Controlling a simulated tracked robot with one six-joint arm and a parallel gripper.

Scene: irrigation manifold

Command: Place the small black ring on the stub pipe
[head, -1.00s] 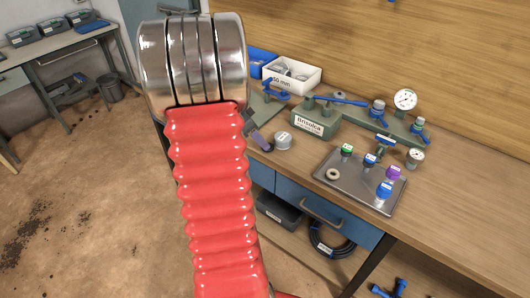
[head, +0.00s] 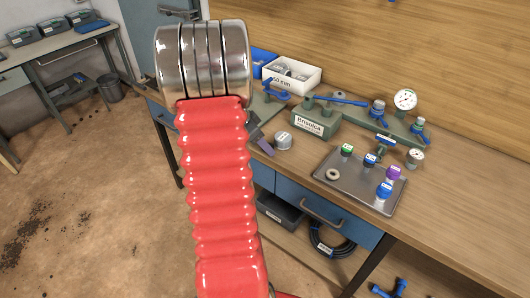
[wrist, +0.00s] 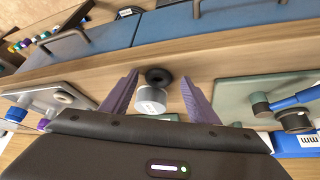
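A small black ring (wrist: 158,76) shows in the wrist view on the wooden bench, beside a pale grey cylinder (wrist: 150,99). My gripper (wrist: 159,78) is open, with its purple fingers apart on either side of the ring in the picture and a gap on both sides. In the head view one purple finger (head: 259,140) shows left of the grey cylinder (head: 283,141), and I cannot make out the black ring there. A short dark upright stub (wrist: 260,104) stands on a green plate (wrist: 236,94) in the wrist view; I cannot tell whether it is the stub pipe.
A metal tray (head: 345,191) holds a beige ring (head: 333,174) and several colour-capped fittings. The green manifold (head: 315,121) with blue valves and gauges stands behind, next to a white bin (head: 292,78). The bench front right of the tray is clear.

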